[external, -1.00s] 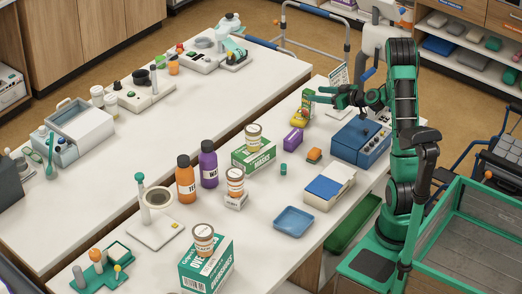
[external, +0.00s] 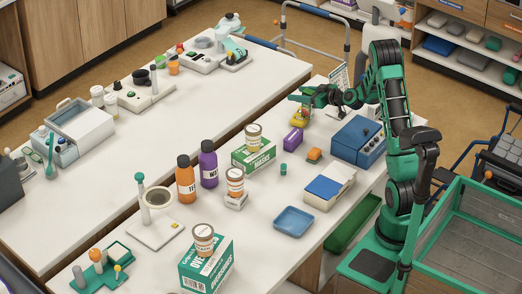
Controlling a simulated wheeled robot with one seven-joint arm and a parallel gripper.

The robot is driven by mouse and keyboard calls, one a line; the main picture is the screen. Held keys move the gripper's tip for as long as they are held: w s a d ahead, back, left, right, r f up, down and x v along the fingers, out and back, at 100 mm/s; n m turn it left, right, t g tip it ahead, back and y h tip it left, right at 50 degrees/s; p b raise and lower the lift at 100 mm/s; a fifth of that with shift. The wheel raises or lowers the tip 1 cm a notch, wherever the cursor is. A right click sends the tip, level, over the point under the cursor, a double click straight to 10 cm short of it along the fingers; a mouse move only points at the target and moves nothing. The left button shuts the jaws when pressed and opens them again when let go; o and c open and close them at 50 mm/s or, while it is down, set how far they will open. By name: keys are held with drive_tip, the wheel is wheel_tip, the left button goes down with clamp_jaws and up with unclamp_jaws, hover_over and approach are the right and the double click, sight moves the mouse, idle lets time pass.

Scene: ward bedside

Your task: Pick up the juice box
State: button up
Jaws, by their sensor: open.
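A small upright green-and-yellow carton, which looks like the juice box (external: 305,109), stands near the back edge of the near table. In the external view it is largely covered by my gripper (external: 298,97). My gripper is open, its fingers pointing left at the carton's upper part. I cannot tell whether the fingers are around it or only above or in front of it. A yellow item (external: 299,120) lies just in front of the carton.
A blue case (external: 359,141) stands right, below my forearm. A green masks box (external: 254,152) with a jar on top stands left. A walking frame (external: 316,20) is behind the table.

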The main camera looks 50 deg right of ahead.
clamp_jaws()
drive_tip(key=shift+r, duration=0.2)
